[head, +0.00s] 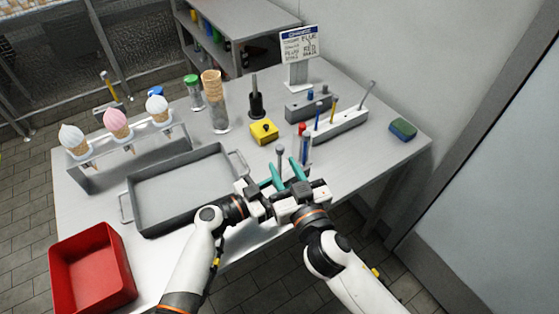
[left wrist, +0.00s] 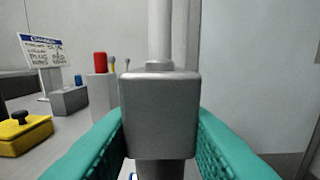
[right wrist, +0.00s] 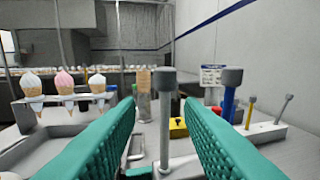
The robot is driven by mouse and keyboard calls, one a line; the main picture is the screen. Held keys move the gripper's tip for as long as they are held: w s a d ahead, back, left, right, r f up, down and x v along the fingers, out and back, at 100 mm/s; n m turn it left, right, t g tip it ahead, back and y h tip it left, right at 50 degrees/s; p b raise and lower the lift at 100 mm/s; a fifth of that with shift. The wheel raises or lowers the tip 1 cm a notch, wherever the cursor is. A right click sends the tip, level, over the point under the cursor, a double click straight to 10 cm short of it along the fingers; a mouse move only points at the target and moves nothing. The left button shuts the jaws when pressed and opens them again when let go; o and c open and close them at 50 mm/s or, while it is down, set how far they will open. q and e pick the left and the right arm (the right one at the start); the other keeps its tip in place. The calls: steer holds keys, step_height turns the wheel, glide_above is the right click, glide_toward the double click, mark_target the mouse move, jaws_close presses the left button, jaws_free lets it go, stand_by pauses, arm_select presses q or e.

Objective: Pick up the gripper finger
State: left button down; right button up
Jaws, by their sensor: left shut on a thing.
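My left gripper (left wrist: 160,150) has its teal fingers on either side of a grey block-headed rod (left wrist: 158,115), which fills the middle of the left wrist view and is held between them. In the head view a grey knob on a thin rod (head: 281,151) stands up by the teal fingertips. The same kind of rod (right wrist: 167,78) stands between the fingers in the right wrist view. I cannot tell for sure whether it is the gripper finger. My right gripper (right wrist: 165,135) is open, its teal fingers wide apart and clear of the rod. Both grippers are close together at the table's front edge.
A grey tray (head: 140,190) lies left of the grippers, with a red bin (head: 92,270) in front of it. Ice cream cones (head: 117,122) stand in a rack at the left. A yellow block (head: 264,131), a tool holder (head: 345,125) and a sign (head: 299,45) stand behind.

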mark_target(281, 157)
arm_select(q)
steer(key=shift+f, duration=0.3)
arm_select(e)
steer(key=shift+x, duration=3.15)
steer(key=shift+w+d, duration=0.1)
steer(key=shift+d, duration=0.1)
arm_select(q)
steer(key=shift+s, duration=0.1)
arm_select(e)
jaws_close()
